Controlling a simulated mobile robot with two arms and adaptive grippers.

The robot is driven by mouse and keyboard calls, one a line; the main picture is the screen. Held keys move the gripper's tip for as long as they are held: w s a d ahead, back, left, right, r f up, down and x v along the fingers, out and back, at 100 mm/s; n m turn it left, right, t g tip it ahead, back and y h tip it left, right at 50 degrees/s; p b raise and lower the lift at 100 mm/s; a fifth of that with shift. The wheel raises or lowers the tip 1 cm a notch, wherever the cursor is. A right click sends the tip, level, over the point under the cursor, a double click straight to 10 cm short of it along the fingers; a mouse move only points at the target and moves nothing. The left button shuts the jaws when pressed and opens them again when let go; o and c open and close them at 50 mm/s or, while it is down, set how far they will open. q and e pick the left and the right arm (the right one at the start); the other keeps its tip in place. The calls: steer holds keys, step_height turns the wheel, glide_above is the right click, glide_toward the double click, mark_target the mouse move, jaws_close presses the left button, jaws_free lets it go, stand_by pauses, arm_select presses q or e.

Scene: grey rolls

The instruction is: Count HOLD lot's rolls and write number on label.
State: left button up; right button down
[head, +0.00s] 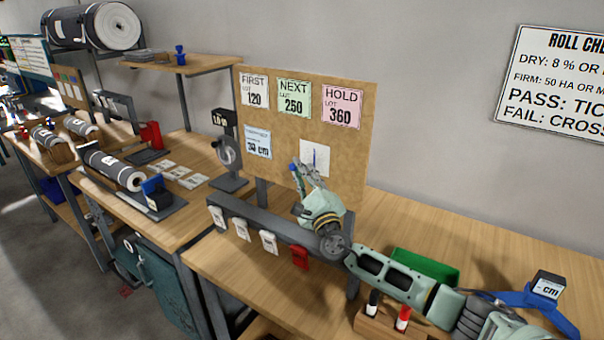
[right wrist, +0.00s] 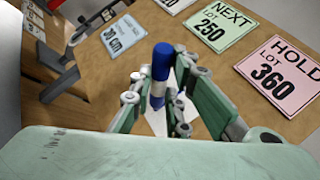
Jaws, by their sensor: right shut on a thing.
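My right gripper (head: 308,180) is shut on a blue marker (right wrist: 161,70), in front of a brown board (head: 350,110). The marker also shows in the head view (head: 295,173). A white label (head: 322,153) on the board's lower part bears a short dark blue upright stroke. In the right wrist view the marker and fingers mostly hide the label. The pink HOLD card (head: 342,105) reads LOT 360. Grey rolls lie at the left: a large one on the rack (head: 85,28), one on the near bench (head: 112,167), others on the far bench (head: 80,127). My left gripper is out of view.
FIRST (head: 253,90) and NEXT (head: 294,97) cards hang beside HOLD. A grey rail (head: 285,228) with white tags and a red one stands below the board. A green tray (head: 425,266) and marker block (head: 375,325) lie near my arm. A blue-footed gauge (head: 547,287) stands right.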

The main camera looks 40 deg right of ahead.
steer(key=shift+a, duration=0.1)
steer(key=shift+s+a+p, duration=0.3)
steer(key=shift+a+p, duration=0.2)
steer(key=shift+a, duration=0.15)
steer(key=shift+s+a+p, duration=0.3)
steer(key=shift+a+p, duration=0.15)
steer(key=shift+a, duration=0.2)
steer(key=shift+a, duration=0.15)
steer(key=a+p, duration=0.1)
steer(key=s+a+p, duration=0.1)
steer(key=a, duration=0.1)
steer(key=s+a+p, duration=0.1)
steer(key=a, duration=0.1)
steer(key=shift+s+a, duration=0.15)
stand_by(0.5)
